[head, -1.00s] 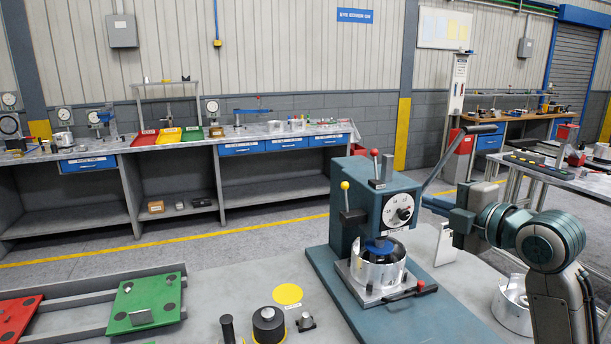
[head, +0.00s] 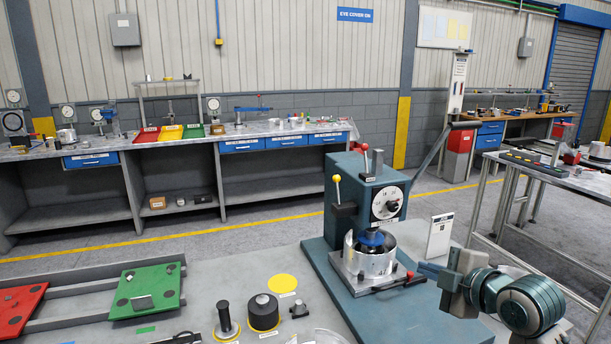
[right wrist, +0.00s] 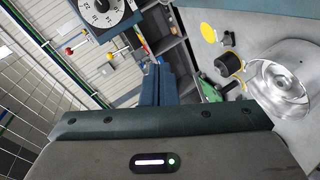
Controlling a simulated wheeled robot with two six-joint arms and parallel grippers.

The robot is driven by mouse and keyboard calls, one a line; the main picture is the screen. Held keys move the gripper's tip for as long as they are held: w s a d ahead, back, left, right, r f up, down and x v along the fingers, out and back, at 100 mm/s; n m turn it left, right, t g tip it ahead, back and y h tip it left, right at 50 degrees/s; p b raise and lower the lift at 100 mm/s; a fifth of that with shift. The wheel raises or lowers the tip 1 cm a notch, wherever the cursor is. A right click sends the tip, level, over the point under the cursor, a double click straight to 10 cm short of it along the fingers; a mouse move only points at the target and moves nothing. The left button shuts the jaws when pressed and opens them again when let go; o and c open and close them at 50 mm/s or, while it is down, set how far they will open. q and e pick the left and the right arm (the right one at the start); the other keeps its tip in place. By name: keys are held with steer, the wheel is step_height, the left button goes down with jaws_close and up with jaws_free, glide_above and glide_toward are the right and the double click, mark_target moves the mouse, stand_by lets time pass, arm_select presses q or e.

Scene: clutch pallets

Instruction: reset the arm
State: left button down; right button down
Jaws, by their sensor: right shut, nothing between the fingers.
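My right gripper (head: 428,268) is shut and empty, low beside the right side of the teal press (head: 369,200). In the right wrist view its blue fingers (right wrist: 157,85) are together with nothing between them. The press has a white dial and a long grey lever (head: 432,155) slanting up to the right. A silver ring-shaped housing (head: 352,262) sits under its blue ram, on a base with a red-tipped handle. The gripper appears apart from the press and the lever. My left gripper is not in view.
A white sign card (head: 440,235) stands just behind my right gripper. A black cylinder (head: 263,313), a black-handled tool (head: 226,322) and a yellow disc (head: 282,283) are at front centre. Green (head: 146,288) and red (head: 18,310) plates lie left. A silver part (right wrist: 282,82) shows in the wrist view.

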steer(key=s+f+m+g+h, duration=0.2)
steer(key=s+f+m, duration=0.35)
steer(key=f, duration=0.75)
steer(key=s+d+f+m+g+h, duration=0.2)
steer(key=s+f+m+g, duration=0.3)
steer(key=s+f, duration=0.7)
steer(key=s+d+f+m+g+h, duration=0.1)
steer(key=s+f+m+g+h, duration=0.15)
steer(key=s+f+m, duration=0.9)
steer(key=s+d+f+n+g, duration=0.1)
steer(key=s+f+n, duration=0.1)
steer(key=f, duration=1.1)
steer(key=s+d+f+n, duration=0.2)
steer(key=f, duration=1)
steer(key=s+d+f+g, duration=0.1)
steer(key=s+f, duration=1.7)
steer(key=f, duration=0.2)
steer(key=shift+s, duration=0.4)
steer(key=shift+f, duration=0.1)
